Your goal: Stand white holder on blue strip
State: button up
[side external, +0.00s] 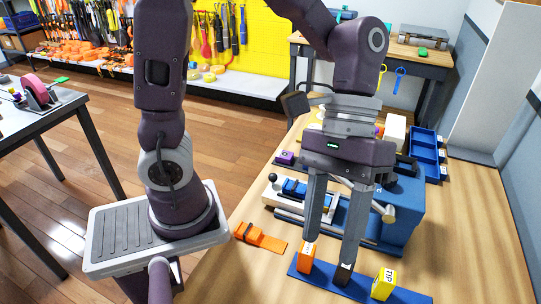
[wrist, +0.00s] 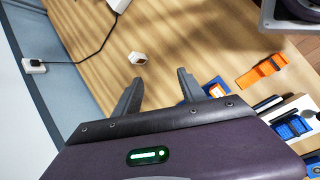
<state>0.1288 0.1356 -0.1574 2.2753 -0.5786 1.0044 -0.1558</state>
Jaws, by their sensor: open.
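A small white piece with a brownish opening (wrist: 138,57), which looks like the white holder, rests on the wooden table in the wrist view. I cannot make it out in the side view. My gripper (side external: 331,250) is open with nothing between its fingers. In the wrist view the gripper (wrist: 160,76) points down at bare wood, with the white piece beyond the left fingertip and apart from it. The blue strip (side external: 410,296) lies below the fingers in the side view. Its end (wrist: 206,82) shows beside the right finger in the wrist view; the rest is hidden by my gripper.
On the strip stand an orange block (side external: 307,257), a dark piece (side external: 343,274) and a yellow block marked TIP (side external: 384,284). An orange strap (side external: 260,238) lies to the left. A blue fixture (side external: 403,205) stands behind. A cable (wrist: 100,45) runs along the wall side.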

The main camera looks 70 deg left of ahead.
jog(key=shift+o, duration=0.4)
jog(key=s+a+r+m+t+y, duration=0.1)
jog(key=s+a+r+t+y, duration=0.1)
jog(key=a, duration=0.6)
jog(key=s+a+r+m+t+y, duration=0.1)
jog(key=a+r+t+y, duration=0.2)
jog(key=a+t, duration=0.4)
jog(key=shift+s+a+r+m, duration=0.35)
jog(key=shift+a+r+m, duration=0.05)
jog(key=shift+a, duration=0.25)
jog(key=shift+d, duration=0.1)
